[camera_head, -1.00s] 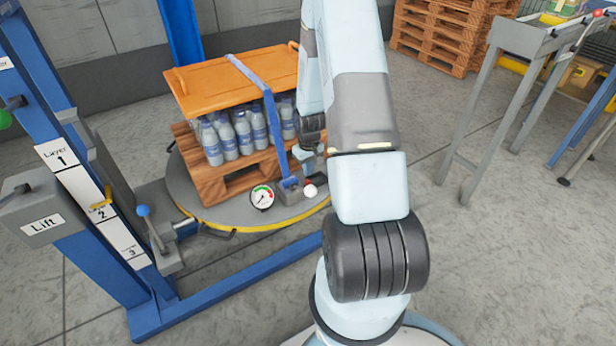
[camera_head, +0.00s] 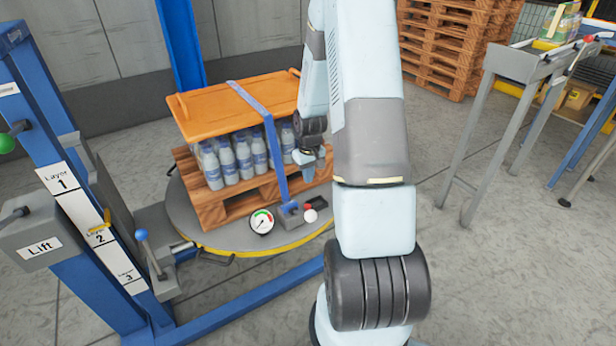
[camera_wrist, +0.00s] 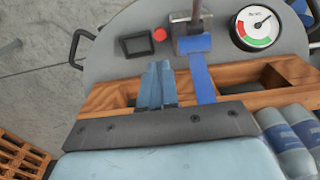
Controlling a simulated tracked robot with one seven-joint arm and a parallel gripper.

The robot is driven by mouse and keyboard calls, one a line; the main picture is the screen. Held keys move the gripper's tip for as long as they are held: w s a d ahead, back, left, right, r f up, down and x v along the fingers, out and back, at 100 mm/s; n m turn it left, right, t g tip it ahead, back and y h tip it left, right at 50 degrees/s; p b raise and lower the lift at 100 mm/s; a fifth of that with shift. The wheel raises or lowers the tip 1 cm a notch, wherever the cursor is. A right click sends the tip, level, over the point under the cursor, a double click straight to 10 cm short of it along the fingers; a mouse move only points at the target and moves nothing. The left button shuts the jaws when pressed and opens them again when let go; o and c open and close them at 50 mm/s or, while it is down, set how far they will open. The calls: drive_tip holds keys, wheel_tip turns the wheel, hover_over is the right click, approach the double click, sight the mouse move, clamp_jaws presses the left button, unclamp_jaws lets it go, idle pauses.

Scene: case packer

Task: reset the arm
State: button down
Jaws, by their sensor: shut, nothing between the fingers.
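My arm runs down the middle of the head view. My gripper (camera_head: 307,176) is shut and empty, in front of the right part of the loaded pallet and above the strap's tensioner (camera_head: 290,213). In the wrist view its two blue-grey fingertips (camera_wrist: 157,88) are together, just left of the blue strap (camera_wrist: 204,84) and apart from the tensioner (camera_wrist: 193,38). How far the tips are from the pallet wood is hard to tell.
Bottles (camera_head: 228,162) stand on a wooden pallet (camera_head: 225,205) under an orange lid (camera_head: 235,108), on a round turntable (camera_head: 185,217). A gauge (camera_head: 262,221) sits at its front. The blue lift frame (camera_head: 95,255) stands left, a conveyor (camera_head: 515,65) right. Floor between is clear.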

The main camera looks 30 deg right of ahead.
drive_tip(key=s+a+r+t, duration=0.1)
drive_tip(key=s+a+r, duration=0.15)
drive_tip(key=r, duration=0.55)
drive_tip(key=s+a+r+h, duration=0.1)
drive_tip(key=s+a+r, duration=0.15)
drive_tip(key=r, duration=0.55)
drive_tip(key=s+a+r+t, duration=0.1)
drive_tip(key=a+r, duration=0.3)
drive_tip(key=r, duration=0.5)
drive_tip(key=s+a+r+t, duration=0.1)
drive_tip(key=s+a+r, duration=0.1)
drive_tip(key=s+r, duration=0.2)
drive_tip(key=s+a+r+t, duration=0.1)
drive_tip(key=s+a+r, duration=0.2)
drive_tip(key=s, duration=0.5)
drive_tip(key=s+a+r+t+y, duration=0.1)
drive_tip(key=s+a+r, duration=0.1)
drive_tip(key=s+r, duration=0.4)
drive_tip(key=shift+s+a, duration=0.4)
drive_tip(key=shift+s, duration=0.2)
